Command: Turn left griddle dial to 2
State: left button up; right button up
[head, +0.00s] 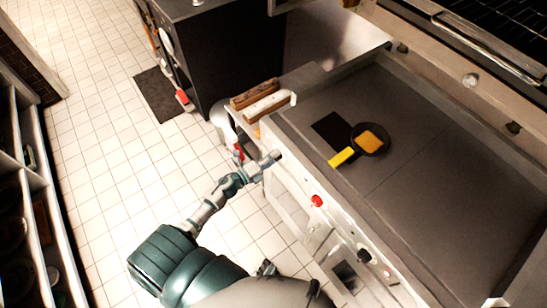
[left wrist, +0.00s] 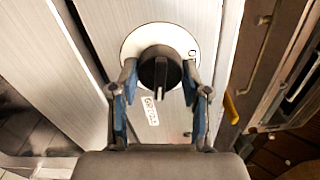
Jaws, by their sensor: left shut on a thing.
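The left griddle dial (left wrist: 160,68) is a black knob on a round white plate on the metal front panel, seen in the left wrist view. Its raised grip points roughly up and down in that view, and a 0 mark shows at the plate's right edge. My left gripper (left wrist: 157,88) has one finger on each side of the knob and is shut on it. In the head view my left gripper (head: 268,162) is at the left end of the griddle front and hides the dial. The griddle (head: 420,190) has a flat grey top. My right gripper is not clearly visible.
A small black pan (head: 383,146) with a yellow handle (head: 341,157) holds an orange slab (head: 369,141) on the griddle. A red knob (head: 317,200) and a black dial (head: 364,255) sit further along the front panel. Tiled floor (head: 110,180) is clear at left.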

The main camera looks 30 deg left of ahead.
pick_arm(q)
jog(key=shift+s+f, duration=0.15)
jog(key=shift+f, duration=0.15)
jog(key=o, duration=0.9)
jog(key=shift+d, duration=0.1)
jog(key=shift+o, duration=1.1)
jog(key=shift+r, duration=0.1)
jog(key=v, duration=1.1)
jog(key=shift+s+a, duration=0.3)
